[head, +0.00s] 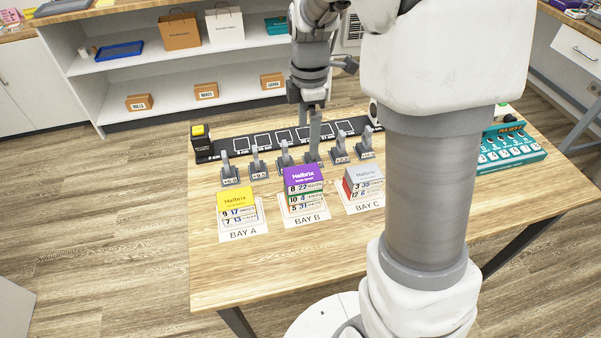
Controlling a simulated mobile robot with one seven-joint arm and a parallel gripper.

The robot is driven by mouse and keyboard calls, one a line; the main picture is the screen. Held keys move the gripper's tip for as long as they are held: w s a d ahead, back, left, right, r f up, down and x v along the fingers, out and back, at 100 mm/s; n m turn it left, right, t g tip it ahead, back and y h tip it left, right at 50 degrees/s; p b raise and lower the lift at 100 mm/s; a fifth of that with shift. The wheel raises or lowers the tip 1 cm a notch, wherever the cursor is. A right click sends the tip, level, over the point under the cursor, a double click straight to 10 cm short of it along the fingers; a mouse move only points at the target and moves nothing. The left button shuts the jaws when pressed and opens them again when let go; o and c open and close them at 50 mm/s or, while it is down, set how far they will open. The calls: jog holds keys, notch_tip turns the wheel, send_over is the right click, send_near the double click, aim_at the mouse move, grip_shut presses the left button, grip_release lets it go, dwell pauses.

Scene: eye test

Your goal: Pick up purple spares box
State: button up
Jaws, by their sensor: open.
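The purple spares box (304,178) is a small box with a purple lid and a white printed front. It is on top of a stack at the BAY B card (307,215), with other boxes under it, at least one with a green edge. My gripper (314,150) hangs just behind the stack, pointing down, apart from the box as far as I can see. It is open and holds nothing visible. Its fingers are seen nearly edge-on, and their gap is hard to make out.
A yellow box (235,203) stands at BAY A and a grey-topped box (363,177) at BAY C. Several grey upright holders (257,163) line up behind, before a black strip (262,140). A teal rack (512,147) is at right. The wooden table (215,275) is bare at front left.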

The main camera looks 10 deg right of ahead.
jog(key=b, duration=0.1)
send_near(305, 173)
jog(key=f, duration=0.5)
jog(key=shift+s+d+f, duration=0.1)
jog(key=shift+s+d, duration=0.05)
jog(key=shift+s, duration=0.15)
jog(key=shift+w+f+b, duration=0.15)
jog(key=shift+f+b, duration=0.05)
jog(key=shift+f, duration=1.2)
jog(key=shift+w+f+b, duration=0.1)
jog(key=shift+f+b, duration=0.05)
jog(key=shift+f, duration=1.2)
jog(key=c, duration=1.4)
